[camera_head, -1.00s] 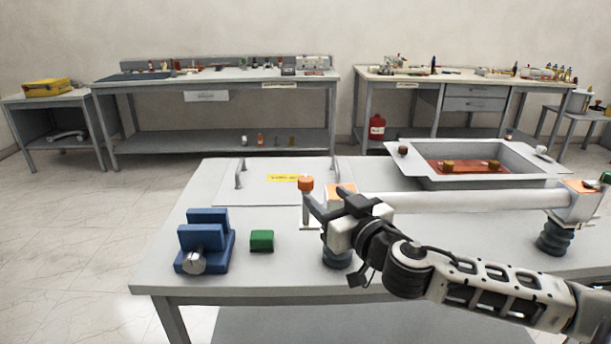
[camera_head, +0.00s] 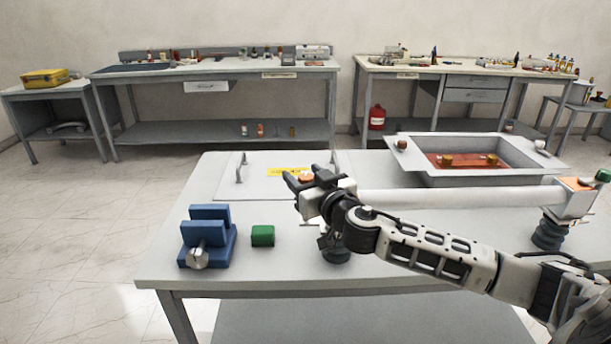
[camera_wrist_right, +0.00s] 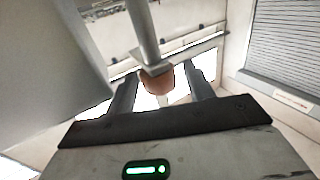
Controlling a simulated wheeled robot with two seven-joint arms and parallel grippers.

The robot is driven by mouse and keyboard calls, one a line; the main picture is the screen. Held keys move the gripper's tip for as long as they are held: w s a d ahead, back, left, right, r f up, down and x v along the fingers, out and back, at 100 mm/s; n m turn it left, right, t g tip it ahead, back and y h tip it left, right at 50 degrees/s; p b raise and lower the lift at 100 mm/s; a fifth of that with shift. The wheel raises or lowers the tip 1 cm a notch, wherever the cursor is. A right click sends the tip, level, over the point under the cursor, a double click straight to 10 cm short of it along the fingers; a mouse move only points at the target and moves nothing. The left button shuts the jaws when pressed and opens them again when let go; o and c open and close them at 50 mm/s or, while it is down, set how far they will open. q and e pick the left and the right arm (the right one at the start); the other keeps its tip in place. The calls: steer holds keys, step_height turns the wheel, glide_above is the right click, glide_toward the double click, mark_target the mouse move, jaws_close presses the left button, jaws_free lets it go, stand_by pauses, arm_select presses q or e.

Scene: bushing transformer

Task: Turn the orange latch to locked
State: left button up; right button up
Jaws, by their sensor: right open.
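The orange latch knob (camera_head: 306,178) is a small piece near the left end of the white tube, mostly hidden by my right gripper in the head view. In the right wrist view the orange knob (camera_wrist_right: 158,80) shows between my two dark fingers, with a grey post beside it. My right gripper (camera_head: 301,178) is open around the knob's place, its fingers pointing left. Whether the fingers touch the knob I cannot tell. The latch's lower part is hidden. My left gripper is not in view.
The white tube (camera_head: 455,198) runs right to a dark ribbed insulator (camera_head: 549,232). A blue fixture (camera_head: 206,240) with a metal bolt and a green block (camera_head: 262,236) stand at the table's left. A grey tray (camera_head: 408,166) lies behind the tube.

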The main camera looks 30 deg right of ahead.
steer(key=c, duration=1)
steer(key=shift+o, duration=0.2)
